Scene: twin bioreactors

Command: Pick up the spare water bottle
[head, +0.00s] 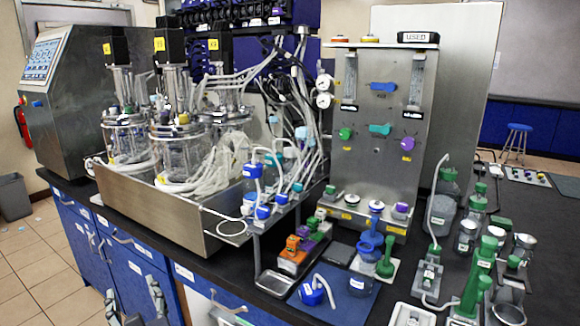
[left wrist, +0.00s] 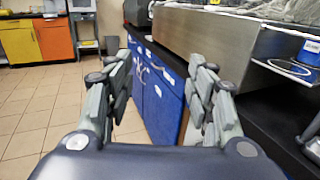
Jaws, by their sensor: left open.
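The labels are too small to read, so I cannot tell which is the spare water bottle. My left gripper (head: 133,297) is low at the left, in front of the blue cabinets and well left of these bottles. In the left wrist view my left gripper (left wrist: 165,76) is open, with nothing between its fingers. My right gripper is not in view.
The bioreactors stand in a steel tray (head: 170,215), with several blue-capped bottles (head: 263,211) at its right end. An orange block (head: 293,256) is beside the blue mat. Green-capped bottles (head: 487,255) crowd the right side. The tiled floor (left wrist: 55,115) is clear at left.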

